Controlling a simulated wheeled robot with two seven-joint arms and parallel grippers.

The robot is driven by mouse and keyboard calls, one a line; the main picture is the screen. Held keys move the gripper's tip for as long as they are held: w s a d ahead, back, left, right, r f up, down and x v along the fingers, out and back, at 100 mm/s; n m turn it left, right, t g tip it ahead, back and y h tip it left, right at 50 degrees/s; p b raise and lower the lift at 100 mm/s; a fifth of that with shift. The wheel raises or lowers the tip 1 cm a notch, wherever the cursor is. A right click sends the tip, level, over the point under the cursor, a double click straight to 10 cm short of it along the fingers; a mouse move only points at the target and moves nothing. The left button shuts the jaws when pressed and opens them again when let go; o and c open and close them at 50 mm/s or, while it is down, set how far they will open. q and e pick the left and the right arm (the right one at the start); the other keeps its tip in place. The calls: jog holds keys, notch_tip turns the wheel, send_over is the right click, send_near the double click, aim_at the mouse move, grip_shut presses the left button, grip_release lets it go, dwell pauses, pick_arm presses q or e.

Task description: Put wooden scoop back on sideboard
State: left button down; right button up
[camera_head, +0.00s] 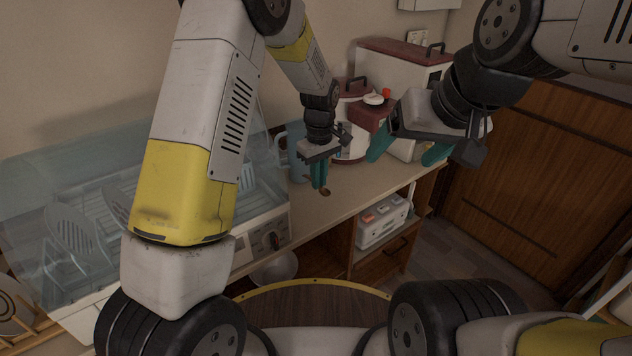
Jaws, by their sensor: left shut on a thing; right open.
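My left gripper (319,184) points down over the sideboard (349,203). Its teal fingers are shut on a small brown thing, which looks like the wooden scoop (325,192). Only a small part of the scoop shows at the fingertips; the rest is hidden by the fingers. I cannot tell whether the scoop touches the sideboard top. My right gripper (408,156) is open and empty, further right, in front of the containers, with its teal fingers wide apart.
A glass-covered dish dryer (262,240) with plates stands on the left. A blue jug (297,150), a white canister with a dark red lid (352,110) and a larger white bin (385,70) stand behind the grippers. A white box (381,222) and a bowl (275,268) sit below. The sideboard's front strip is clear.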

aim_at(319, 212)
pick_arm(q)
notch_tip(319, 212, down, 9)
jog(key=c, duration=1.5)
grip_release()
notch_tip(319, 212, up, 12)
jog(key=shift+s+r, duration=0.1)
